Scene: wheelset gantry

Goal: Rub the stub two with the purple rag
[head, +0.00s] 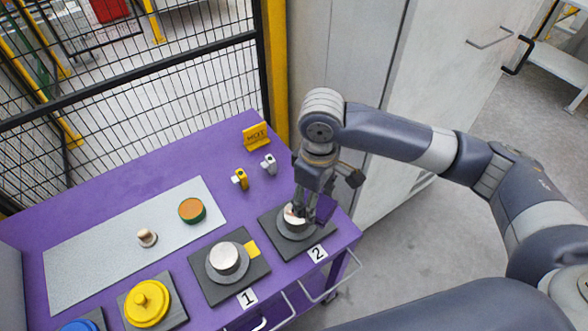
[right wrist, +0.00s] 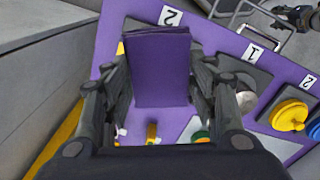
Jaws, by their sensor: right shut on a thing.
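Stub two (head: 293,217) is a metal stub on a dark square plate at the table's right end, behind the card marked 2 (head: 318,253). My right gripper (head: 309,205) points down right at it and covers part of it. It is shut on the purple rag (right wrist: 160,65), which shows as a folded purple block between the fingers in the right wrist view. In the head view a bit of the rag (head: 326,208) shows beside the fingers. I cannot tell whether the rag touches the stub; in the right wrist view the rag hides it. My left gripper is not in view.
Stub one (head: 228,258) stands on its plate left of stub two, with a yellow piece (head: 252,248) beside it.

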